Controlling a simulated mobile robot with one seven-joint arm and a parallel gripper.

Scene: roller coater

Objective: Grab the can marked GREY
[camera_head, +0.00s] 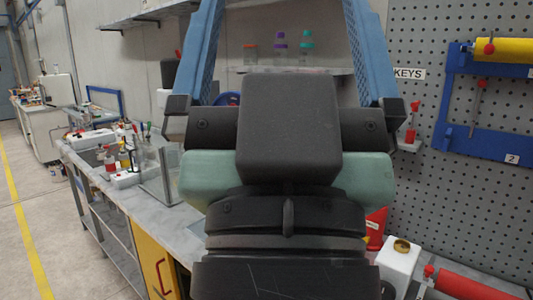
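No can marked GREY can be made out, and no label with that word is readable. My gripper (282,14) fills the middle of the view, seen from behind. Its two blue perforated fingers stand wide apart and run up past the top edge, so their tips are cut off.
A grey bench (184,238) with a glass tank (157,178) and several bottles runs along the left. A shelf (315,71) holds capped bottles. At right are a pegboard (440,190), a blue rack (459,105) and a white container (399,262). Floor is clear at far left.

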